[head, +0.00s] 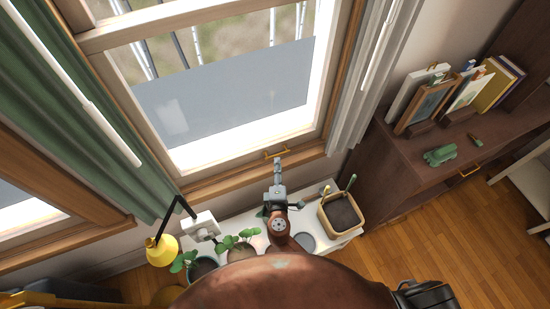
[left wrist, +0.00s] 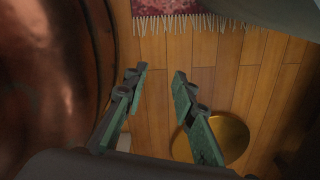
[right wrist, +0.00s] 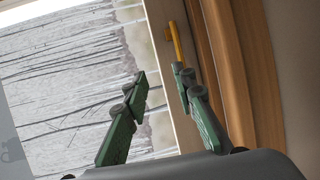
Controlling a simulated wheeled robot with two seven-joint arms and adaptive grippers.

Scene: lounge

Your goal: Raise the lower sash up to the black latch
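The lower sash (head: 205,170) has a pale wooden frame around a large pane and sits down near the sill. A brass handle (head: 276,153) is on its bottom rail; the handle also shows in the right wrist view (right wrist: 175,42). My right gripper (head: 278,164) points at the handle from the room side. In the right wrist view its fingers (right wrist: 159,75) are apart, with the handle just beyond the right fingertip; contact cannot be told. My left gripper (left wrist: 158,73) is open and empty above the floor. I cannot make out the black latch.
Below the window a white stand (head: 325,190) holds a square planter (head: 342,212), potted plants (head: 240,242) and a yellow lamp (head: 162,250). Curtains (head: 60,90) flank the window. A dark cabinet (head: 390,165) stands right. A brass disc (left wrist: 222,138) is below my left gripper.

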